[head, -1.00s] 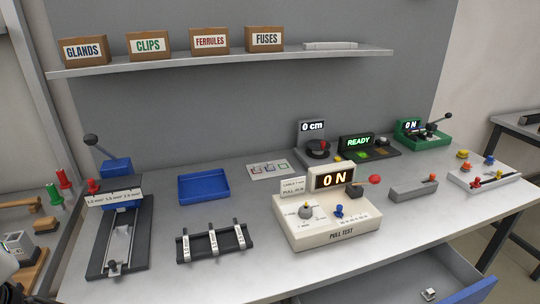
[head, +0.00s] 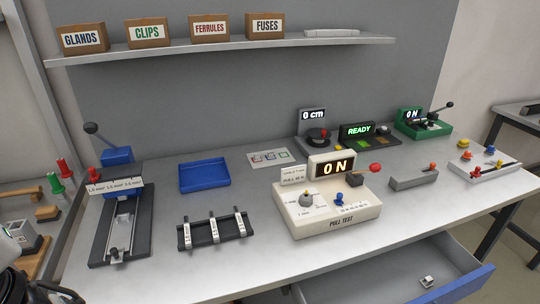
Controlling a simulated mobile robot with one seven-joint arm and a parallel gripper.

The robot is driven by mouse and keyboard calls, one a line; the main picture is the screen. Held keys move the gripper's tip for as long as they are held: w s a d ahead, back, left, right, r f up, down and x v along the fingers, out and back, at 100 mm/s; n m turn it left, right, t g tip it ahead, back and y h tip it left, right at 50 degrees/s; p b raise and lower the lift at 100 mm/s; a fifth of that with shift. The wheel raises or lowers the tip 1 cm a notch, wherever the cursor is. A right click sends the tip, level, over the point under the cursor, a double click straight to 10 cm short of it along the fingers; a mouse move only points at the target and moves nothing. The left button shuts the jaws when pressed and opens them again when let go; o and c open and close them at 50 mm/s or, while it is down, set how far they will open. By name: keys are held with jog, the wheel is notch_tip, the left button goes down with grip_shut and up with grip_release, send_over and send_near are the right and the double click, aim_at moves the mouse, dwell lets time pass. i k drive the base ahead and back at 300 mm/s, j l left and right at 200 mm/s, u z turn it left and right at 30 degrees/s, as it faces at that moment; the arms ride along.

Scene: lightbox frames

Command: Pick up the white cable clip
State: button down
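A small white clip (head: 427,282) with a dark opening lies on the floor of the open drawer (head: 391,289) at the bottom right of the head view. It looks like the white cable clip, but it is small in the picture. A dark and white part of my arm shows at the lower left corner. My gripper's fingers are not in view, and nothing of mine is near the clip.
The drawer has a blue front (head: 461,287) and sits below the workbench (head: 255,262) edge. A cream pull tester (head: 333,211) stands on the bench above it. A blue tray (head: 205,176) and a black rack (head: 214,232) stand further left.

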aim_at(427, 281)
jog(key=z, duration=1.1)
